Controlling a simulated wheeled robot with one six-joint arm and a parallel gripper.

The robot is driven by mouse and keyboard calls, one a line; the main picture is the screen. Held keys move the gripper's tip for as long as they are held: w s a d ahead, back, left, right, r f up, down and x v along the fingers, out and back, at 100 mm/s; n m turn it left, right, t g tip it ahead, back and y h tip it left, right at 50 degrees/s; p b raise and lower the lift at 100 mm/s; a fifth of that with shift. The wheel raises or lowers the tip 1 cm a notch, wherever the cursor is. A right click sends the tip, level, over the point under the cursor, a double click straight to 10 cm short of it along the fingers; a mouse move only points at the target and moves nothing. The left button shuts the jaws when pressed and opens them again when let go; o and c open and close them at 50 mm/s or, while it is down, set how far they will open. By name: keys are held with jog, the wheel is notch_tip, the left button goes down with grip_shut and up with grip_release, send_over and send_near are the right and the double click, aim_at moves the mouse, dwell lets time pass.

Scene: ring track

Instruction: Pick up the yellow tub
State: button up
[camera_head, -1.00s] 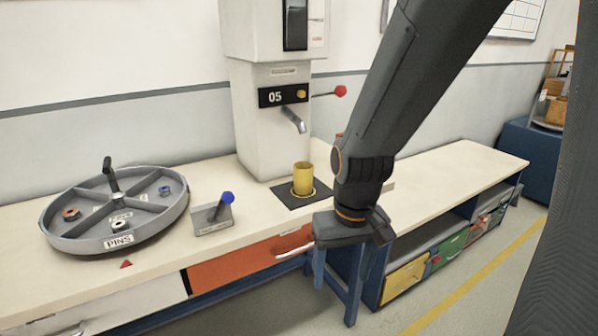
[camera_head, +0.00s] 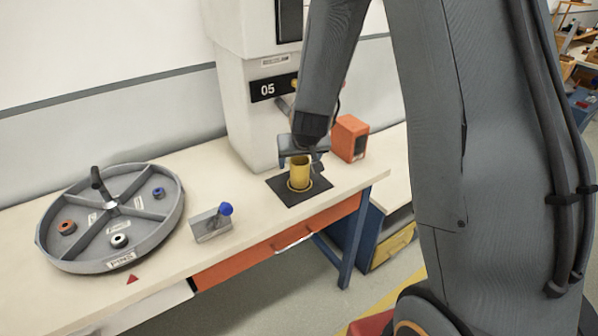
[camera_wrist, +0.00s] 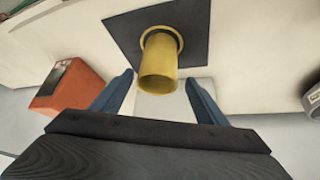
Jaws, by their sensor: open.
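The yellow tub (camera_head: 299,173) stands upright on a dark square mat (camera_head: 312,196) on the bench, under the spout of the grey dispenser marked 05. My gripper (camera_head: 304,147) is just above and behind the tub in the head view, and partly hidden by my own arm. In the wrist view the tub (camera_wrist: 158,66) lies ahead, between the lines of the two blue fingers of my gripper (camera_wrist: 157,90). The fingers are apart with nothing between them, and I cannot tell any contact with the tub.
The dispenser (camera_head: 248,105) stands behind the mat. An orange box (camera_head: 349,138) is to its right. A small stand with a blue knob (camera_head: 226,209) and a round divided grey tray (camera_head: 60,255) are on the left. Bare bench lies between stand and mat.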

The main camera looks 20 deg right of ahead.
aim_at(298, 165)
jog(key=shift+p+x, duration=0.75)
jog(key=shift+x, duration=2.1)
jog(key=shift+s+d, duration=0.15)
jog(key=c, duration=1.3)
jog(key=shift+r, duration=0.1)
jog(key=shift+r+b, duration=0.3)
jog(key=shift+r, duration=0.1)
jog(key=shift+s+r, duration=0.15)
jog(key=shift+r, duration=0.1)
jog(key=s, duration=0.5)
jog(key=s+a+p, duration=0.1)
jog(key=s, duration=0.5)
jog(key=s+p, duration=0.1)
jog(key=s, duration=0.5)
jog(key=shift+s+a, duration=0.2)
jog(key=shift+s, duration=0.05)
